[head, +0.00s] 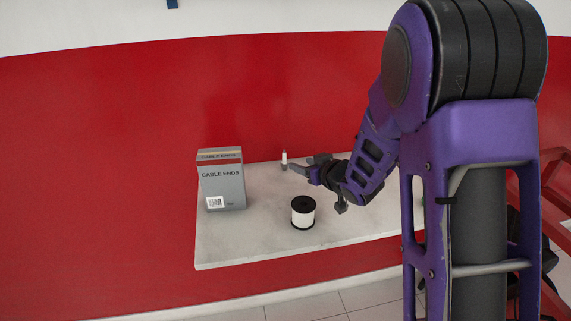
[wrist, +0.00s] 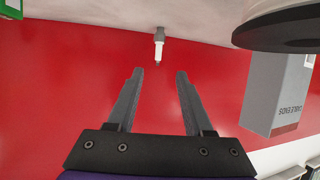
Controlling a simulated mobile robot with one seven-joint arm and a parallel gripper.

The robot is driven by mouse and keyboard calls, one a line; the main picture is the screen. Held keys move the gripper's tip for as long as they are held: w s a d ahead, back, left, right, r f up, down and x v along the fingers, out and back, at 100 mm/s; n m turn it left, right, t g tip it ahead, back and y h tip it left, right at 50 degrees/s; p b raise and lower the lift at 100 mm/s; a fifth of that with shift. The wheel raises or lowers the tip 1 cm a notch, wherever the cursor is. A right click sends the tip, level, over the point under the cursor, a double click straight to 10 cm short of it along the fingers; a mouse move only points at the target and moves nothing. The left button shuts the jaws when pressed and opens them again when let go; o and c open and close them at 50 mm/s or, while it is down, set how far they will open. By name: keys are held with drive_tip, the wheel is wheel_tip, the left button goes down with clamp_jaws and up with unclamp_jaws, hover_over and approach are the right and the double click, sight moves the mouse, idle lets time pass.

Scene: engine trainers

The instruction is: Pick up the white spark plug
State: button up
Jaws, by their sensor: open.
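The white spark plug (head: 284,158) stands upright on the shelf, close to the red wall at the back. It also shows in the wrist view (wrist: 159,48), upside down there, just beyond the fingertips and roughly in line with the space between them. My gripper (head: 297,168) is just to the right of the plug in the head view. In the wrist view my gripper (wrist: 160,73) has its two grey fingers apart with nothing between them. It is open and does not touch the plug as far as I can see.
A white spool with black ends (head: 303,213) stands near the front middle. In the wrist view, the box (wrist: 275,95) and spool are at the right. The red wall (head: 110,170) is close behind.

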sight(285, 158)
drive_tip(key=x, duration=1.3)
drive_tip(key=shift+d, duration=0.2)
clamp_jaws()
